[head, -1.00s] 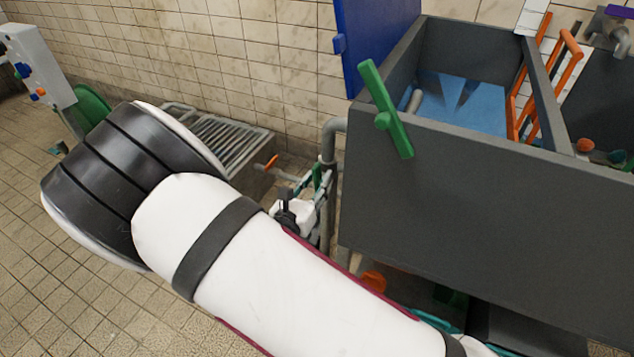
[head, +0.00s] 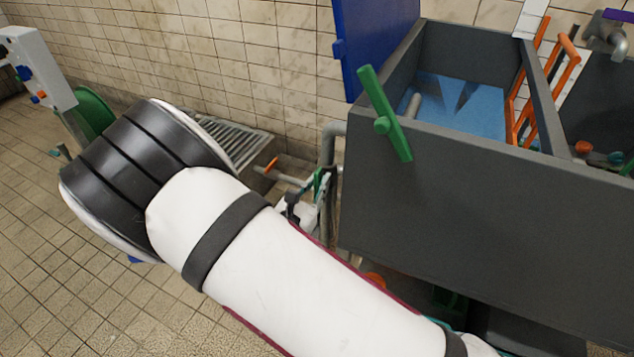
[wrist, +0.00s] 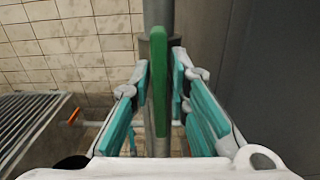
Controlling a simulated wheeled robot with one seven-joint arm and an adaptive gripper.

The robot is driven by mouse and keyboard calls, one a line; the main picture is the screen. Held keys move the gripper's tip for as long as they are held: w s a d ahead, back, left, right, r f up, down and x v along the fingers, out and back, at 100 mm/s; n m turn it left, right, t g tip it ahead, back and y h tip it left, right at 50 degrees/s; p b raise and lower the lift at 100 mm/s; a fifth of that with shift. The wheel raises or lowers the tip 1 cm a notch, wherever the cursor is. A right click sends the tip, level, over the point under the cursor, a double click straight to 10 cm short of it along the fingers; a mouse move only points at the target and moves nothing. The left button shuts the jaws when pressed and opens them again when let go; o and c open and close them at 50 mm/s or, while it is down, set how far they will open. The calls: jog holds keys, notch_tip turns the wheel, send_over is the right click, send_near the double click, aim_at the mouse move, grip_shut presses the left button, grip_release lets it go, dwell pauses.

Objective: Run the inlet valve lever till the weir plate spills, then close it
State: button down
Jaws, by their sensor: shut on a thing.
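A green lever (wrist: 158,85) stands nearly upright against a grey vertical pipe (wrist: 159,14) in the wrist view. My gripper (wrist: 161,72) has its teal finger pads on both sides of it and is shut on it. In the head view my gripper (head: 308,198) is beside the pipe left of the grey tank (head: 440,205), partly hidden by my arm. Blue water (head: 455,105) shows inside the tank. A second, larger green lever (head: 384,112) sits tilted on the tank's front rim. I cannot tell the weir plate or any spill.
A blue panel (head: 372,40) is behind the tank. Tiled floor at the left is open.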

jog(key=c, duration=1.7)
grip_release()
jog(key=shift+s, duration=0.1)
jog(key=v, duration=1.2)
